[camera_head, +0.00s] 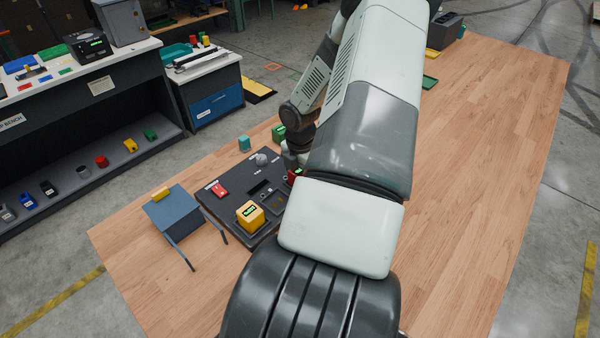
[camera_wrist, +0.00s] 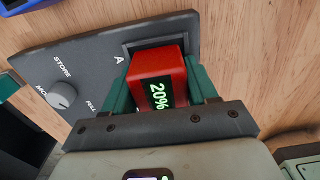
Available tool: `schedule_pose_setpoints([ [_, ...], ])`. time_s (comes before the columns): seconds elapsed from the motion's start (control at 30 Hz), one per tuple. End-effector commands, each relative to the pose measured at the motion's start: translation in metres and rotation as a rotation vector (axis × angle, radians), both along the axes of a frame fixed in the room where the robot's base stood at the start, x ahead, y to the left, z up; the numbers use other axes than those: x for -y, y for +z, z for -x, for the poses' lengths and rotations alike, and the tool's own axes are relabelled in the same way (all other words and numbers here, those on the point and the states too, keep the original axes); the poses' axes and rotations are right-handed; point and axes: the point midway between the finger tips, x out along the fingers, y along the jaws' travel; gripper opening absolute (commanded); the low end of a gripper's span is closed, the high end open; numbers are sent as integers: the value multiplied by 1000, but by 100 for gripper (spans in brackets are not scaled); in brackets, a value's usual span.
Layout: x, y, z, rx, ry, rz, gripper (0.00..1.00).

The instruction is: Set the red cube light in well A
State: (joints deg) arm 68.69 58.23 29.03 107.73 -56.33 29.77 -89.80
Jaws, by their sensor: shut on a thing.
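The red cube light (camera_wrist: 152,72) is between the two teal fingers of my gripper (camera_wrist: 160,92) in the wrist view. Its dark display reads 20%, and it looks slightly tilted there. The dark-framed square of well A (camera_wrist: 183,22) lies directly behind the cube, beside the letter A on the dark panel (camera_wrist: 85,50). The cube hides most of the well, so I cannot tell whether its lower end is inside. In the head view, a bit of the red cube (camera_head: 293,176) shows at the panel's right side; my arm hides the fingers and the well.
A grey knob (camera_wrist: 62,95) stands on the panel beside the cube. In the head view, a yellow cube light (camera_head: 250,214) and a red switch (camera_head: 219,190) are on the panel (camera_head: 212,205). A blue-grey legged stand (camera_head: 180,217) is at left. The wooden table (camera_head: 470,180) is clear at right.

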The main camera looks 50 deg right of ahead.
Motion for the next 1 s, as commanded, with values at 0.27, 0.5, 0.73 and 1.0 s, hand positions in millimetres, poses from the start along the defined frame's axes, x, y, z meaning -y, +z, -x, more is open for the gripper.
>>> schedule_pose_setpoints([
  [0.27,0,0,0,1,0,1,18],
  [0.5,0,0,0,1,1,1,87],
  [0.73,0,0,0,0,1,0,98],
  [1.0,0,1,0,0,1,0,100],
])
